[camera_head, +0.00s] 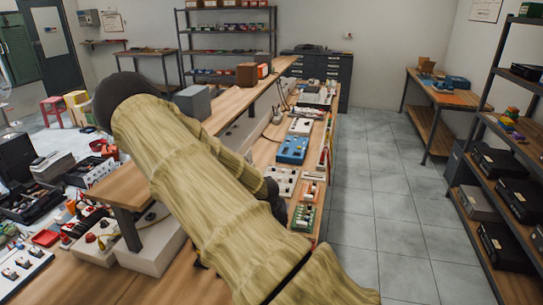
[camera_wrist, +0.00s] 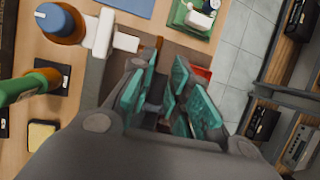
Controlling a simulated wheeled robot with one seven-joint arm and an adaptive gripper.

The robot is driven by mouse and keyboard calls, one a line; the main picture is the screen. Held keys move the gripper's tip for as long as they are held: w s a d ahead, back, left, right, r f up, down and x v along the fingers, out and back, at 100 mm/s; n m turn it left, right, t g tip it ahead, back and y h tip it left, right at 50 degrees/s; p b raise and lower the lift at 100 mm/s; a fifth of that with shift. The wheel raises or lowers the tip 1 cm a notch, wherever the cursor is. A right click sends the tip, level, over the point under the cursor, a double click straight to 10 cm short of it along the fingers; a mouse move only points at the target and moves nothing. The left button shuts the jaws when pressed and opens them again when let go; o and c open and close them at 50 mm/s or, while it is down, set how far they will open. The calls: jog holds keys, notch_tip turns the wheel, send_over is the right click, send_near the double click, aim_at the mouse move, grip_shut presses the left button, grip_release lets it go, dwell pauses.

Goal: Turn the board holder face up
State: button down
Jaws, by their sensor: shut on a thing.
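In the wrist view, my gripper (camera_wrist: 167,100) reaches toward the bench with teal pads on its dark fingers. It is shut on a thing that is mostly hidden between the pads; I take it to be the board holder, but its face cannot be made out. A dark brown surface and a small red piece (camera_wrist: 202,73) show just beyond the fingers. In the head view, my sleeved arm crosses the bench and covers most of the gripper, with only a dark part showing near the bench's right side.
A green board device (camera_head: 303,217) stands near the bench's right edge, close to my gripper; a blue device (camera_head: 292,149) is farther back. The wrist view shows a blue-topped orange cylinder (camera_wrist: 60,22), a green handle (camera_wrist: 20,88) and a yellow sponge (camera_wrist: 42,135). The tiled aisle is clear.

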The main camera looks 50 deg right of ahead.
jog(key=shift+w+a+f, duration=0.1)
jog(key=shift+a+f, duration=0.2)
jog(key=shift+a, duration=0.05)
jog(key=c, duration=1.5)
grip_release()
jog(key=shift+o, duration=0.2)
jog(key=shift+d+r, duration=0.1)
jog(key=shift+d, duration=0.05)
jog(key=shift+b, duration=0.85)
